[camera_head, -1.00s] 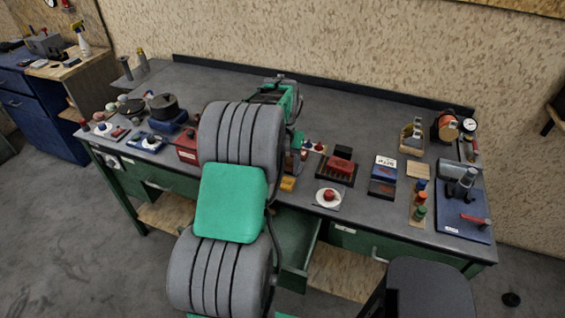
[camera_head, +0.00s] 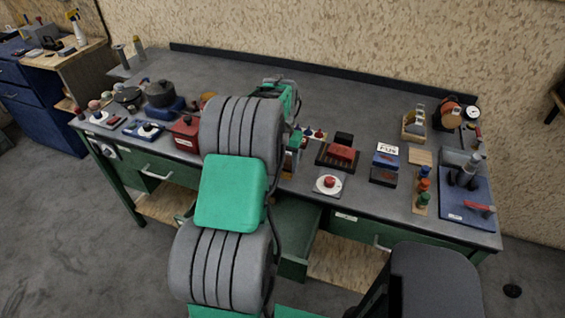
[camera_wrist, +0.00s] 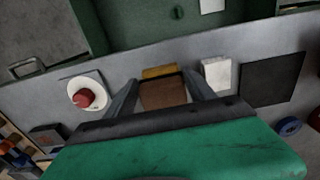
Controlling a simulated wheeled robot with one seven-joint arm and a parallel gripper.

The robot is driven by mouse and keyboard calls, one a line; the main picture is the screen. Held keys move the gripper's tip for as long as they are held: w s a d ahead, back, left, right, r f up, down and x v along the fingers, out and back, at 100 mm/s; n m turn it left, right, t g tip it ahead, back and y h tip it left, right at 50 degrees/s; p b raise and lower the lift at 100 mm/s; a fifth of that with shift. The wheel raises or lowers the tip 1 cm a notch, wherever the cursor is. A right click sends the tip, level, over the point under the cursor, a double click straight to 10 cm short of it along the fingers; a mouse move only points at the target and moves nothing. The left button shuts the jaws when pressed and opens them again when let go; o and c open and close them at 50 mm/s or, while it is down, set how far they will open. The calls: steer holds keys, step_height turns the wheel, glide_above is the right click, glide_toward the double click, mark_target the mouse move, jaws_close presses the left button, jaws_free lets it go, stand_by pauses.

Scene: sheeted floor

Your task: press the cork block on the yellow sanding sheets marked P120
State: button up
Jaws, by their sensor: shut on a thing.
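In the wrist view, my gripper (camera_wrist: 163,92) is shut on a brown cork block (camera_wrist: 162,94), one finger on each side of it. A yellow block-like stack (camera_wrist: 158,71), which looks like the yellow sanding sheets, shows just beyond the cork block. The cork block covers part of it, and I cannot read any P120 mark. I cannot tell whether the two touch. In the head view my arm hides the gripper, the cork block and the yellow stack.
A white block (camera_wrist: 217,75) and a dark square pad (camera_wrist: 272,78) lie right of my gripper. A red button on a white disc (camera_wrist: 86,96) is left. An open drawer (camera_head: 300,232) juts out below the bench (camera_head: 340,85). A dark stool (camera_head: 430,280) stands in front.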

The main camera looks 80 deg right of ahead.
mark_target(282, 162)
steer(key=shift+f+b, duration=0.35)
steer(key=shift+f, duration=0.25)
stand_by(1.3)
steer(key=shift+r, duration=0.1)
steer(key=shift+r+p, duration=2.25)
steer(key=shift+r, duration=1.25)
steer(key=shift+w, duration=0.1)
